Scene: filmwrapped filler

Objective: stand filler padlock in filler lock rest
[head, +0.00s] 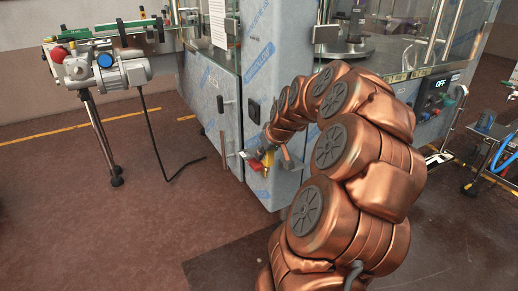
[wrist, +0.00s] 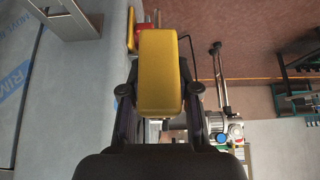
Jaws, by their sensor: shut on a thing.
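The yellow padlock (wrist: 160,72) fills the middle of the wrist view, between the two dark fingers of my gripper (wrist: 160,98). My gripper is shut on it, with a finger on each side. In the head view the yellow padlock (head: 267,158) is small, beside the wrapped cabinet's corner, with my arm partly in front. A small grey bracket (head: 246,154) juts from the cabinet there; I cannot tell whether it is the lock rest. In the wrist view a red part (wrist: 144,22) shows behind the padlock, which hides much of it.
The film-wrapped cabinet (head: 226,110) stands close beside my gripper. A metal handle (wrist: 76,22) sticks out from it in the wrist view. A conveyor with a motor (head: 105,72) stands at the left, its black cable on the floor. The brown floor (head: 100,230) at left front is clear.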

